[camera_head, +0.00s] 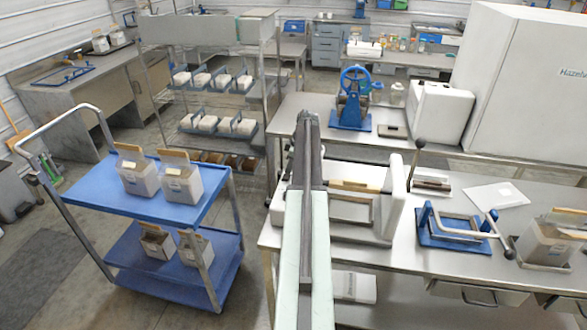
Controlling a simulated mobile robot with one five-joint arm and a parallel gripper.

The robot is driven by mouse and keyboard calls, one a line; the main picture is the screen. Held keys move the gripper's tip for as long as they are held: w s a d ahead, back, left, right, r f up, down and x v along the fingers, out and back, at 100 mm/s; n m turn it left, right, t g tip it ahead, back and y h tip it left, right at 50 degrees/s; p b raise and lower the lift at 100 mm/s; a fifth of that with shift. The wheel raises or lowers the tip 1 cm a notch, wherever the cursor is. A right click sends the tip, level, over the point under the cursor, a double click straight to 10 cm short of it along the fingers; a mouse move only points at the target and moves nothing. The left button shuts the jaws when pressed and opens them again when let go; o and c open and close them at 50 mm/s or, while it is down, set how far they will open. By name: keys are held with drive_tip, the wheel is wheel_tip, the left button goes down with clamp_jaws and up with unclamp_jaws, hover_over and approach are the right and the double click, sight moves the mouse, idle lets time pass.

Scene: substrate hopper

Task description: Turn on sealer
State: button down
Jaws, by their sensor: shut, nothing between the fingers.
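My gripper (307,121) is at the far end of my arm, which reaches up the middle of the picture. Its dark fingers are together and empty. The tip appears in front of the steel bench, left of the blue hand-wheel device. A white-ended frame device (393,200) stands on the near steel bench, just right of my arm; my arm hides its left part. A blue-based device (455,238) with a metal bar frame stands further right. I cannot tell for sure which is the sealer, and no switch is clear. My gripper touches neither.
A blue two-shelf cart (150,207) with several open bags stands at left. A wire rack (215,60) of bags stands behind it. A black-knobbed lever (416,160) rises behind the white-ended device. A large white cabinet (530,90) blocks the right. Bare benchtop shows between the two devices.

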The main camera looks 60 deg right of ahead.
sight(288, 176)
drive_tip(key=shift+s, duration=0.2)
drive_tip(key=shift+a+r, duration=0.25)
drive_tip(key=shift+a, duration=0.55)
drive_tip(key=shift+r+p, duration=0.1)
drive_tip(key=shift+p, duration=0.25)
drive_tip(key=shift+r, duration=0.3)
wheel_tip(288, 176, up, 4)
drive_tip(key=p, duration=0.4)
drive_tip(key=shift+w+a+p, duration=0.1)
drive_tip(key=shift+p, duration=0.25)
drive_tip(key=s+d+r+p, duration=0.2)
drive_tip(key=d+r+p, duration=0.1)
drive_tip(key=r+p, duration=0.5)
drive_tip(key=shift+d+r, duration=0.2)
drive_tip(key=shift+r, duration=0.05)
